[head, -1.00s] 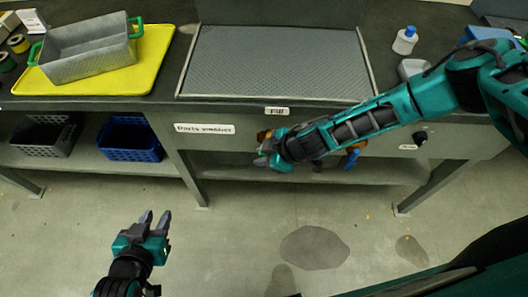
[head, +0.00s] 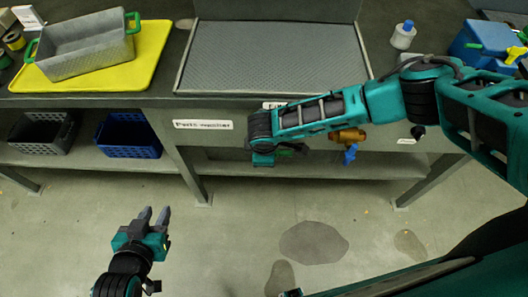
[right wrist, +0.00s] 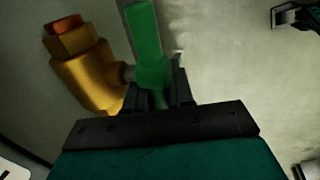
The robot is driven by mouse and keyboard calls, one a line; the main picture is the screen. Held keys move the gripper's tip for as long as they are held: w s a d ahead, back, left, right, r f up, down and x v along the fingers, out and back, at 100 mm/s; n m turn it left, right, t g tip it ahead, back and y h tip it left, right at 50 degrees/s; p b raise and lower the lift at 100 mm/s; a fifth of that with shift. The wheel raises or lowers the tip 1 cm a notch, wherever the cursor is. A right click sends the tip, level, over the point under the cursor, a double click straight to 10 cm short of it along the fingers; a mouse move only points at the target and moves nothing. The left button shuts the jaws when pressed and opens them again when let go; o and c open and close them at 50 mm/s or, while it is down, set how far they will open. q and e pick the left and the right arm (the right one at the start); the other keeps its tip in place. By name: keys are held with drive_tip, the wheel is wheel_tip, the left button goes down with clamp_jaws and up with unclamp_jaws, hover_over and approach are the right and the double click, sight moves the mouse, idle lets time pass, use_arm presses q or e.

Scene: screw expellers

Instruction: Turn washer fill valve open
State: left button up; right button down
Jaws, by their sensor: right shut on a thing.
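In the right wrist view a brass valve body (right wrist: 85,70) stands left of centre, with a green lever (right wrist: 150,45) beside it. My right gripper (right wrist: 160,88) is shut on the green lever, which rises from between its fingers. In the head view the right arm covers most of this valve, and my right gripper (head: 287,152) is low at the front of the parts washer (head: 280,60). A small label (head: 275,104) above it is partly covered. My left gripper (head: 154,216) is open and empty over the floor, apart from the bench.
A second brass valve (head: 347,136) with a blue handle (head: 350,155) is right of the right gripper. A grey basket (head: 88,48) stands on a yellow tray (head: 155,55). A blue bin (head: 128,137) is on the lower shelf. The floor in front is clear.

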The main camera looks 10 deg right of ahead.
idle(0.4)
drive_tip(key=c, duration=1.4)
unclamp_jaws()
drive_tip(key=shift+f, duration=0.1)
drive_tip(key=shift+o, duration=0.2)
drive_tip(key=v, duration=1.3)
drive_tip(key=shift+a, duration=0.15)
drive_tip(key=shift+f, duration=0.1)
